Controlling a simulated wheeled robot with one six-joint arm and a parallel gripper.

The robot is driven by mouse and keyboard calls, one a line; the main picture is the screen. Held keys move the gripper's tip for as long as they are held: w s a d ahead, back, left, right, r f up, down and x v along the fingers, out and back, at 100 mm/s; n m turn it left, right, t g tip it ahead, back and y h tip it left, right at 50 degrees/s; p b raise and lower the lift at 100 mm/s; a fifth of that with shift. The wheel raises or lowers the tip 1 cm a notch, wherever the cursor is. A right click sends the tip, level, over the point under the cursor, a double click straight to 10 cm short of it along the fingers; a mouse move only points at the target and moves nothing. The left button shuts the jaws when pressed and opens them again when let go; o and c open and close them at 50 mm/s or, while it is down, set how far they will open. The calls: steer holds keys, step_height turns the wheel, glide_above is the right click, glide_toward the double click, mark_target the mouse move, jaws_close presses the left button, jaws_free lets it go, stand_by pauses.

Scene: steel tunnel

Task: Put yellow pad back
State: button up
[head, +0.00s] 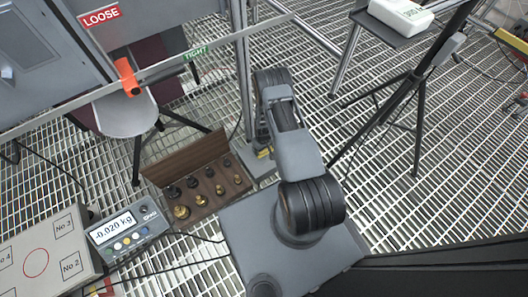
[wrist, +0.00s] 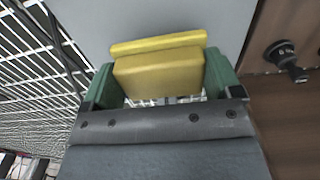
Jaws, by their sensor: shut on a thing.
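In the wrist view, my gripper (wrist: 163,84) has its two green fingers on either side of a yellow pad (wrist: 160,74) and is shut on it. A thin yellow strip (wrist: 158,43) shows along the pad's far edge; I cannot tell whether it is part of the pad or a separate piece. A plain grey surface (wrist: 150,15) lies behind the pad, and I cannot tell whether they touch. In the head view, my arm reaches down beside the wooden weight box, and a small yellow patch (head: 265,153) shows at its end; the fingers are mostly hidden there.
The open wooden box (head: 165,163) of brass and dark weights stands just left of my gripper. A scale display (head: 128,232) reads -0.020 kg beside a numbered plate (head: 40,255). A black tripod (head: 415,85) stands to the right. Metal grating covers the floor.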

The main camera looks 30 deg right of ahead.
mark_target(264, 151)
steer(key=shift+w+d+f+b, duration=0.1)
steer(key=shift+f+b, duration=0.45)
steer(key=shift+f, duration=1.15)
steer(key=shift+f, duration=0.1)
steer(key=shift+f, duration=0.15)
steer(key=o, duration=0.6)
steer(key=shift+o, duration=0.2)
steer(key=shift+r, duration=0.2)
